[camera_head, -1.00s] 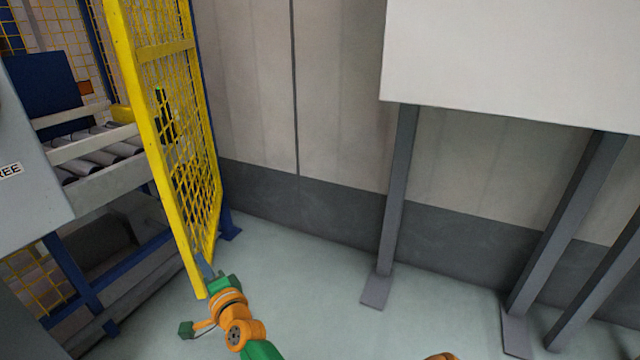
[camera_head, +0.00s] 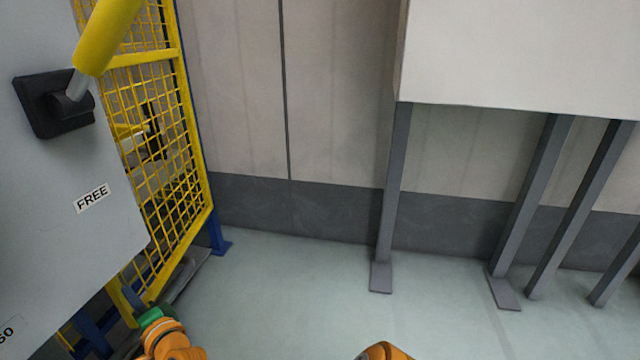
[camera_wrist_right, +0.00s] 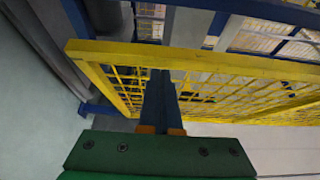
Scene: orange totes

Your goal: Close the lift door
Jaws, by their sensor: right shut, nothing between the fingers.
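The lift door (camera_head: 182,150) is a yellow frame with yellow mesh, standing at the left in the head view, partly hidden by a grey panel. In the right wrist view, the door's yellow frame bar (camera_wrist_right: 215,62) crosses the picture, with mesh behind it. My right gripper (camera_head: 138,293) is low at the door's bottom near corner in the head view. In the right wrist view, its dark fingers (camera_wrist_right: 160,85) are together and empty, reaching over the frame bar. I cannot tell whether they touch it. My left gripper is not in view.
A grey panel (camera_head: 60,220) marked FREE, with a yellow handle (camera_head: 105,35), stands close at the left. A white box (camera_head: 510,55) on grey legs (camera_head: 392,200) stands at the right by the wall. The floor (camera_head: 290,290) between is clear.

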